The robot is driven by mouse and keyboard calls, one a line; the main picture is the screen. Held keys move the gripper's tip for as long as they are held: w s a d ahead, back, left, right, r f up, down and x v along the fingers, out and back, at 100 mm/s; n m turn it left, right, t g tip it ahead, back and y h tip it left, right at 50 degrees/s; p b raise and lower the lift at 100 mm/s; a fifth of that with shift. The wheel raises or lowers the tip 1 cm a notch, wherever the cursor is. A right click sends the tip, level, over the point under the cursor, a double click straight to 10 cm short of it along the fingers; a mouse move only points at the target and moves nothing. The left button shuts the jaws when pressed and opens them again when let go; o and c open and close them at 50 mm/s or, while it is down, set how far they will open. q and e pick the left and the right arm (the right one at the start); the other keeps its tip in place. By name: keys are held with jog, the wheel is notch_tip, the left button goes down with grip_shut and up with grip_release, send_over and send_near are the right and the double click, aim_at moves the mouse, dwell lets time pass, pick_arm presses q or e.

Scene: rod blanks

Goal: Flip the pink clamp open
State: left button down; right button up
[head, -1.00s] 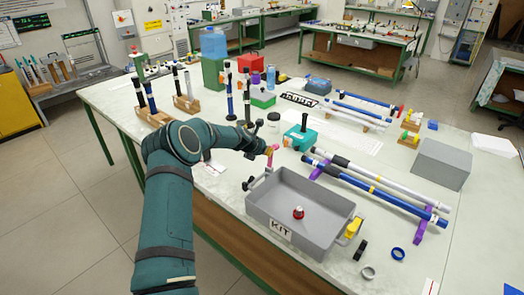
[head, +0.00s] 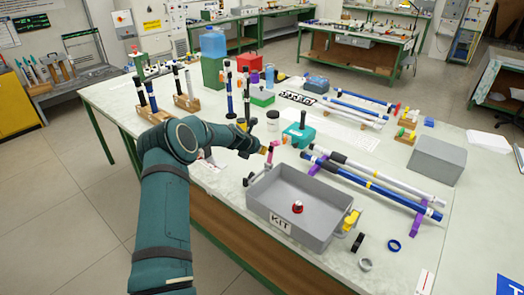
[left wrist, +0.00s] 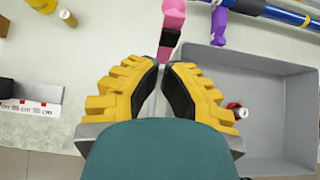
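The pink clamp (head: 270,156) stands by the back-left corner of the grey KIT tray (head: 333,245). In the left wrist view the clamp (left wrist: 172,18) is a pink bar with a dark band, just beyond the fingertips. My left gripper (head: 264,150) is at the clamp's left side in the head view. In the left wrist view its yellow fingers (left wrist: 163,66) with black pads are a narrow gap apart, with nothing clearly held between them. I cannot tell whether a finger touches the clamp. My right gripper is not in view.
A red-and-white knob (head: 297,207) lies in the tray. Long blue and white rods (head: 375,187) lie on purple supports to the right. A teal box (head: 299,136) stands behind. Upright dark rods (head: 246,95) stand behind my arm.

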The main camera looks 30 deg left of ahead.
pick_arm(q)
jog(key=v, duration=0.9)
jog(key=shift+w+r, duration=0.25)
jog(key=shift+r, duration=0.15)
jog(key=shift+s, duration=0.15)
